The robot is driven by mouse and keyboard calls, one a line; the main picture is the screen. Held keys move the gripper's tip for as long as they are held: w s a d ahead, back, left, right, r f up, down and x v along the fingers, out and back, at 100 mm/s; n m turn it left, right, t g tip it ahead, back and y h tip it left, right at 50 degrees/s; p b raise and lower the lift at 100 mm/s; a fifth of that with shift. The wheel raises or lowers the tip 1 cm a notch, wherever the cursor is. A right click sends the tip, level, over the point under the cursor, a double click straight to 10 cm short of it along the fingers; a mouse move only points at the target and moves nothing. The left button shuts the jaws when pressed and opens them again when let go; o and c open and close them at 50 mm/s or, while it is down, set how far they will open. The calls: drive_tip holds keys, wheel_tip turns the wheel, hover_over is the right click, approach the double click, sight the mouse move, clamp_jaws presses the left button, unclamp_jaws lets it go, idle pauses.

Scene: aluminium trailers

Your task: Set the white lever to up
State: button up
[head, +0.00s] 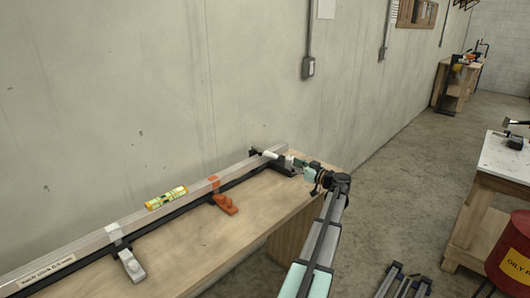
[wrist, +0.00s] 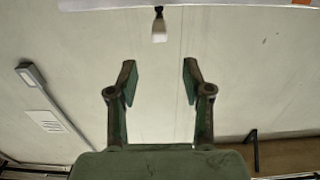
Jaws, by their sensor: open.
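At the far end of the rail, a small white lever (head: 268,155) sits by a black bracket; its exact tilt is hard to tell at this size. A paler grey-white lever (head: 131,265) lies at the near end, and an orange lever (head: 225,203) between them. My gripper (head: 290,163) is close to the right of the far white lever. In the wrist view my gripper (wrist: 157,80) is open and empty, fingers apart. A white piece on a dark stem, apparently the white lever (wrist: 159,30), shows beyond and between the fingertips, apart from them.
The levers are along an aluminium rail (head: 90,243) on a wooden bench (head: 190,240) against a concrete wall (head: 120,100). A yellow-green spirit level (head: 166,198) lies on the rail.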

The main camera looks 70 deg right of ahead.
sight(268, 152)
drive_tip(key=p+x, duration=0.4)
drive_tip(key=x, duration=0.9)
drive_tip(key=shift+w+d, duration=0.25)
drive_tip(key=shift+w, duration=0.1)
drive_tip(key=shift+w+d, duration=0.2)
drive_tip(key=shift+w, duration=0.5)
clamp_jaws()
